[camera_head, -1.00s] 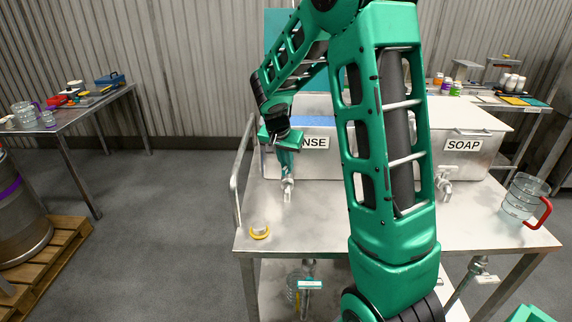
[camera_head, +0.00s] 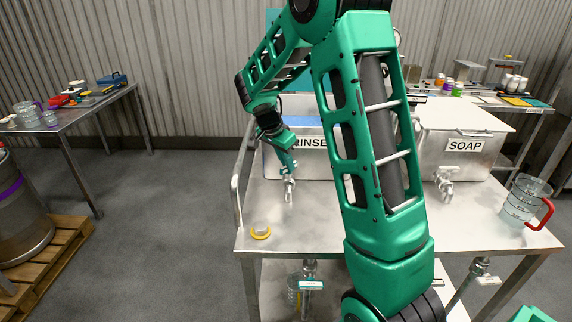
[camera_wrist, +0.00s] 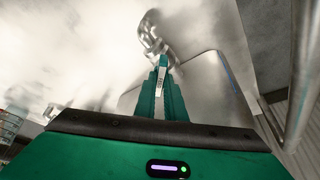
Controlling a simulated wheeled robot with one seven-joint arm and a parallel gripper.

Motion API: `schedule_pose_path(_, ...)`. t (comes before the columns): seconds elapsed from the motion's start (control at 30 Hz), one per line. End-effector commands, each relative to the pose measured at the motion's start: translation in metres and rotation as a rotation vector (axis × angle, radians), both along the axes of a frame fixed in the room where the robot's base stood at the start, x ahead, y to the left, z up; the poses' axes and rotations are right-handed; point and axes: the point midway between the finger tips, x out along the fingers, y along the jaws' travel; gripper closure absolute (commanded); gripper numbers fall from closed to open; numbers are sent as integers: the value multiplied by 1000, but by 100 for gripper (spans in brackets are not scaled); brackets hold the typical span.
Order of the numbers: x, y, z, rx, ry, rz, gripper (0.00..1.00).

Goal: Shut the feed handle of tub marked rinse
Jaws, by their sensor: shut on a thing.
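The grey metal tub marked RINSE (camera_head: 318,165) stands on the steel table, partly hidden behind my arm. Its silver tap (camera_head: 289,188) projects from the front and also shows in the wrist view (camera_wrist: 150,38). My gripper (camera_head: 287,167) is at the top of this tap, reaching down from the upper left. In the wrist view my gripper's fingers (camera_wrist: 161,82) are close together on a thin pale piece by the tap, which looks like its handle. The fingers cover most of that piece, so its exact angle is unclear.
The tub marked SOAP (camera_head: 462,158), with its own tap (camera_head: 445,185), stands to the right. A clear jug with a red handle (camera_head: 524,200) is at the table's right end. A yellow-ringed small item (camera_head: 261,231) lies at the front left. A teal-handled valve (camera_head: 311,285) hangs below.

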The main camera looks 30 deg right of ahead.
Motion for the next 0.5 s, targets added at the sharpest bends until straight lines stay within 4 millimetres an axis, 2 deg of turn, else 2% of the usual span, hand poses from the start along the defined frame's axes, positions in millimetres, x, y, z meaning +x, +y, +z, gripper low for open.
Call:
schedule_pose_path(0.17, -1, -2, 1, -2, 0, -4, 100)
schedule_pose_path(0.2, -1, -2, 1, -2, 0, -4, 86)
schedule_pose_path(0.27, -1, -2, 0, -2, 0, -4, 72)
schedule_pose_path(0.5, 0, -1, 0, -1, 1, 0, 72)
